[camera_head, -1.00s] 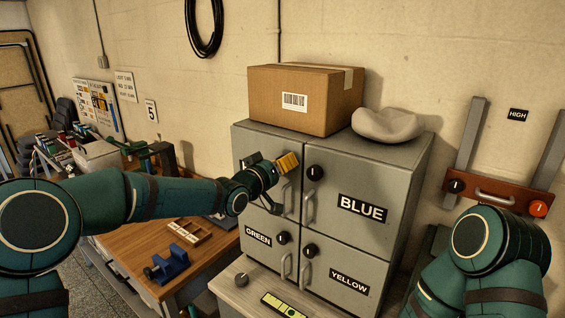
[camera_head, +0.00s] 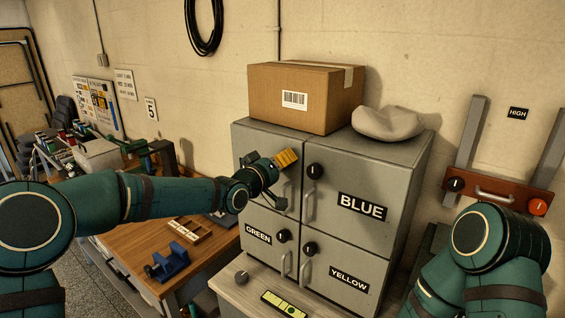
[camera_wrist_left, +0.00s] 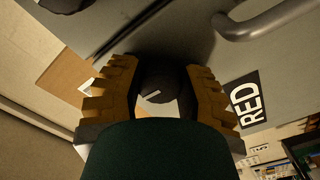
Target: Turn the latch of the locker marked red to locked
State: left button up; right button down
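The locker door marked RED is at the upper left of the locker block, and its label (camera_wrist_left: 246,101) shows in the left wrist view. My left gripper (camera_wrist_left: 162,88) is at this door, with its yellow ribbed fingers on both sides of the black round latch knob (camera_wrist_left: 158,80). A short white mark shows on the knob. I cannot tell whether the fingers press on it. In the head view the left gripper (camera_head: 272,172) hides the knob and label. My right gripper is out of view.
The BLUE (camera_head: 363,207), GREEN (camera_head: 258,235) and YELLOW (camera_head: 348,281) doors have knobs and handles too. The red door's handle (camera_wrist_left: 265,25) is close to my left fingers.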

pick_arm(q)
jog(key=o, duration=0.5)
jog(key=shift+d, duration=0.1)
jog(key=v, duration=1.2)
